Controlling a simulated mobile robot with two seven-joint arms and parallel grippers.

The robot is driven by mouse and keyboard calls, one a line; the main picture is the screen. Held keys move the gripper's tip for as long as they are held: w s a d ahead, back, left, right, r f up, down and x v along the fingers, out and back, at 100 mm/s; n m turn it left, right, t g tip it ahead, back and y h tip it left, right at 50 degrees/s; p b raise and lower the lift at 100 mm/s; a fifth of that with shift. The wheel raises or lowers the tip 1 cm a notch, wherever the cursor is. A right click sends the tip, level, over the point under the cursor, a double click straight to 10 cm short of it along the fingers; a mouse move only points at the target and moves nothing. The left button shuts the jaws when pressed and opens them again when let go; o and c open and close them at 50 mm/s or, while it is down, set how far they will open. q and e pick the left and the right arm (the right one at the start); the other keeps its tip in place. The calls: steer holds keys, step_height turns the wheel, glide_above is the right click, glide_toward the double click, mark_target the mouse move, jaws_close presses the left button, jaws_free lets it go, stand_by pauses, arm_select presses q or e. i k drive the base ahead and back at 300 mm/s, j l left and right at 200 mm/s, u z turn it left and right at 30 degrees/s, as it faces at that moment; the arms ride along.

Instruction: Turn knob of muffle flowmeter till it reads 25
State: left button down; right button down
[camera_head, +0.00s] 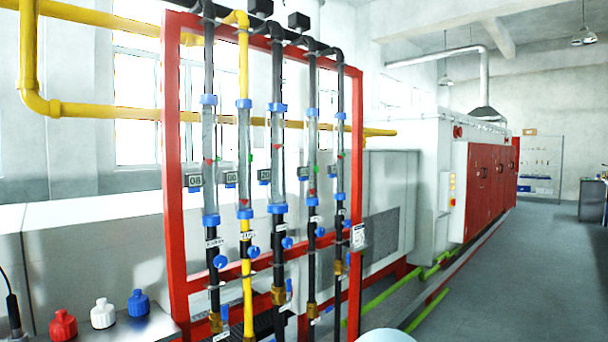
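A red frame (172,190) holds several upright clear flowmeter tubes with blue end fittings. Small grey displays hang beside the tubes: the leftmost display (194,181) seems to read 08 or 80, the second display (231,178) seems to read 00, and the third display (264,176) is hard to read. Below the tubes are blue knobs: a leftmost knob (220,261), a second knob (253,251), a third knob (287,242), a fourth knob (320,231) and a rightmost knob (346,223). The pipe labels are too small to tell which is muffle. Neither gripper is in view.
A bench (130,328) at lower left holds a red-capped bottle (63,325), a white one (103,314) and a blue one (139,303). Yellow pipes (100,110) run behind the frame. A long furnace with red doors (485,190) stands behind right. The grey floor at right is clear.

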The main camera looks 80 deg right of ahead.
mark_target(288, 242)
steer(key=z, duration=2.45)
